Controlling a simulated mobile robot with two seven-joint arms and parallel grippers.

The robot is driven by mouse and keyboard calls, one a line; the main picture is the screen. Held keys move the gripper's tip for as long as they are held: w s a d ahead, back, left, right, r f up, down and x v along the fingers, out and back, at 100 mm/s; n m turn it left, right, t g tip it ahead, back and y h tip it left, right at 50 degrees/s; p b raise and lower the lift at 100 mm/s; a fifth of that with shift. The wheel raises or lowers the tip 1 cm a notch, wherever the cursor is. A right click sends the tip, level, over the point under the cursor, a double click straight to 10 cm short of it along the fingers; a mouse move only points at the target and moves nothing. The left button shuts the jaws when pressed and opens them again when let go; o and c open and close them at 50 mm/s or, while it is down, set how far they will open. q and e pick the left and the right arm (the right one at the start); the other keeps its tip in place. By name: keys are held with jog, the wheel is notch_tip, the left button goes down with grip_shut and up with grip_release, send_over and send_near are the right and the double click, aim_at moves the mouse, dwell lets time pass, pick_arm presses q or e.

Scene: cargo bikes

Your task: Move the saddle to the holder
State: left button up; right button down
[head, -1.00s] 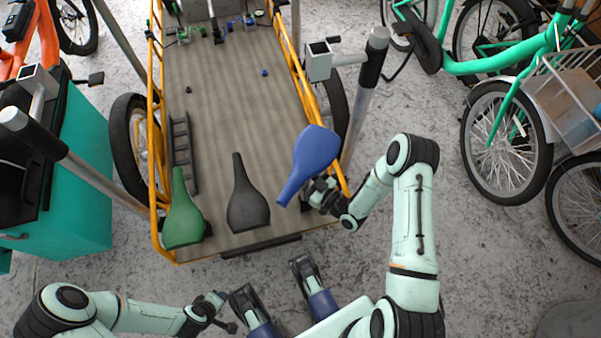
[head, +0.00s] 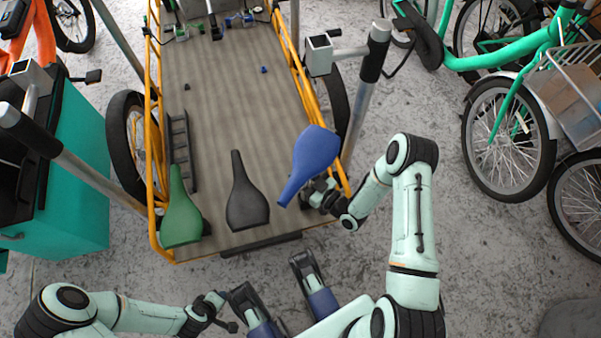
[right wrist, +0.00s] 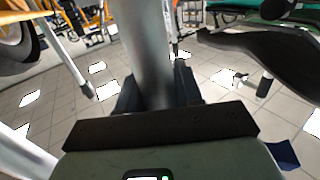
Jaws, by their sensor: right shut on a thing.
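A blue saddle (head: 310,152) is tilted over the front right corner of the cargo deck, its narrow nose towards the lower left. In the right wrist view a grey metal post (right wrist: 145,50) stands between the dark fingers (right wrist: 152,95). A green saddle (head: 182,220) and a black saddle (head: 246,205) lie on the deck to the left. My left gripper (head: 222,318) is low in the head view; its finger opening is unclear. I cannot tell which thing is the holder.
The cargo bike's wooden deck (head: 225,110) has orange rails and is mostly clear in the middle. Silver stands with clamp heads (head: 319,56) rise on both sides. A teal cabinet (head: 82,185) is at left; green bicycles (head: 505,140) are at right.

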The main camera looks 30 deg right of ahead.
pick_arm(q)
jog(key=shift+a+b+x, duration=0.15)
jog(key=shift+b+x, duration=0.6)
jog(key=shift+b, duration=0.2)
jog(key=shift+a+b+x, duration=0.1)
jog(key=shift+b+x, duration=0.7)
jog(key=shift+b, duration=0.1)
pick_arm(e)
jog(key=shift+f, duration=3.05)
jog(key=c, duration=0.7)
grip_release()
jog(key=shift+o, duration=0.2)
pick_arm(q)
jog(key=shift+s, duration=0.1)
jog(key=s+a+f+g, duration=0.15)
jog(key=s+g, duration=0.25)
jog(key=s, duration=0.7)
jog(key=w+d+r+t+p, duration=0.1)
jog(key=w+r+t+p, duration=0.1)
jog(key=w, duration=0.5)
jog(key=shift+w+r+t+p, duration=0.15)
jog(key=shift+r+t+p, duration=0.25)
jog(key=shift+r+p, duration=0.4)
pick_arm(e)
jog(key=v, duration=1.3)
